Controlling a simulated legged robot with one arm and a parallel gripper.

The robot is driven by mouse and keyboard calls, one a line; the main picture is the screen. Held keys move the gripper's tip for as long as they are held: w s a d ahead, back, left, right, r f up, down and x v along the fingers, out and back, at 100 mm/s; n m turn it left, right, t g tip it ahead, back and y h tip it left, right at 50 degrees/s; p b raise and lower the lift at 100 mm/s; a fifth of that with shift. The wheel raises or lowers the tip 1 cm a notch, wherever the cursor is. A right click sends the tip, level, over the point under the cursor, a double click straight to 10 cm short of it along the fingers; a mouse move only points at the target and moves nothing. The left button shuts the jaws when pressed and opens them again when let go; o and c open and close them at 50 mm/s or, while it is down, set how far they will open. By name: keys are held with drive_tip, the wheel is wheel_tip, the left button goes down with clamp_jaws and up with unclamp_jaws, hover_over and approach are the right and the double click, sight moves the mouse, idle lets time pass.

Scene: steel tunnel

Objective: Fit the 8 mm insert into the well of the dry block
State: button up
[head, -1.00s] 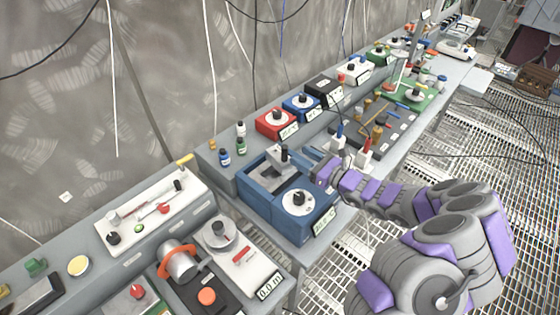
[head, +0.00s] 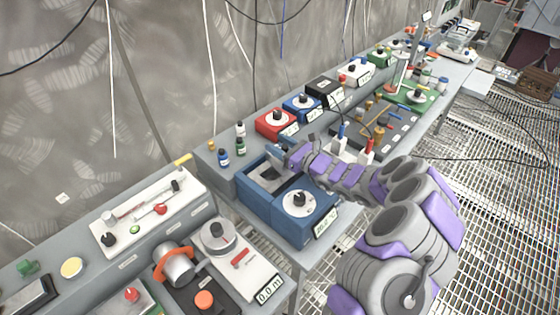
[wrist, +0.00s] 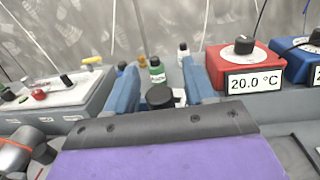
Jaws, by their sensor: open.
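The dry block (head: 262,216) is a blue box with a white dial and a front display; its dark rectangular recess opens at the back, partly covered by my arm. My gripper (head: 280,152) is over the back of it, reaching in from the right. In the wrist view my gripper (wrist: 160,78) is open, with one blue finger on each side of a black round knob (wrist: 160,96). The knob seems to be the top of the insert; its lower part is hidden by my gripper body. Whether a finger touches it, I cannot tell.
Small bottles (head: 223,157) stand behind the dry block. A red box (head: 276,123) and a blue box (head: 302,106) stand farther back along the bench. A white panel (head: 150,215) and a scale (head: 235,262) are at the left. Grating floor lies to the right.

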clamp_jaws()
idle(0.5)
idle(0.9)
